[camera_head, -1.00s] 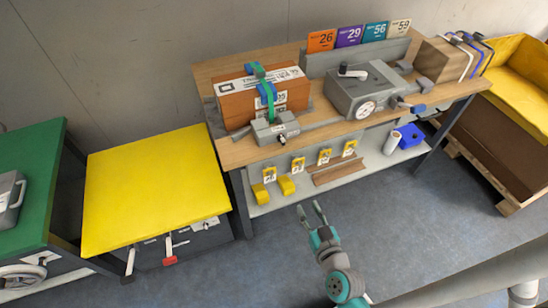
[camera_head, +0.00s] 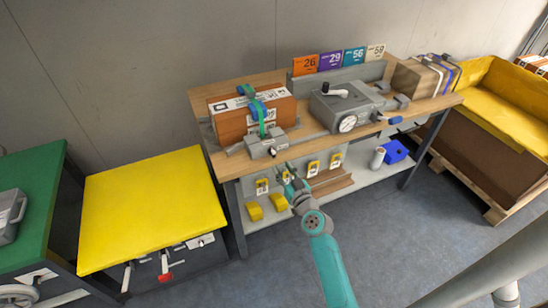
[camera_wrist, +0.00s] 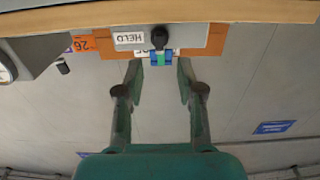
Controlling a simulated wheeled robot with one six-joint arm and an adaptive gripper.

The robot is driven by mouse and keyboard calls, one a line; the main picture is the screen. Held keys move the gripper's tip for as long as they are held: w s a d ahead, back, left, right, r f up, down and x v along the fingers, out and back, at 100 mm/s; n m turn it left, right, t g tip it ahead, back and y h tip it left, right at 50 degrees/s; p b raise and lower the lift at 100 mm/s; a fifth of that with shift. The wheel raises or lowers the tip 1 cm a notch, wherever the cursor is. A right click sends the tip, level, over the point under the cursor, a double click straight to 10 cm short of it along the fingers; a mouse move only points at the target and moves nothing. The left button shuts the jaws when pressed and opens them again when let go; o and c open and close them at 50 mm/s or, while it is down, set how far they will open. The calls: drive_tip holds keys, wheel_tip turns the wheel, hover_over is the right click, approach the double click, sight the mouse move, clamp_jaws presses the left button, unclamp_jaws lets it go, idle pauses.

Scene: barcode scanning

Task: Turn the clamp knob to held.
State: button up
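The grey clamp block (camera_head: 262,141) sits at the front edge of the wooden bench, by a strapped orange-brown box (camera_head: 235,118). Its small dark clamp knob (camera_head: 273,152) is on the front face. In the wrist view the picture is upside down; the knob (camera_wrist: 159,37) stands beside a white HELD label (camera_wrist: 130,38). My gripper (camera_head: 287,172) is just below and in front of the clamp block. In the wrist view my gripper (camera_wrist: 159,72) is open and empty, its fingers pointing toward the knob but apart from it. The knob's exact setting is unclear.
The wooden bench edge (camera_wrist: 60,20) runs close by. A grey machine with a dial (camera_head: 345,106) stands right of the clamp. Yellow tags (camera_head: 313,168) hang under the benchtop, above a lower shelf. A yellow table (camera_head: 150,205) is at left.

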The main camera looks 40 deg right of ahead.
sight(275, 156)
drive_tip(key=x, duration=0.7)
drive_tip(key=shift+f, duration=0.1)
clamp_jaws()
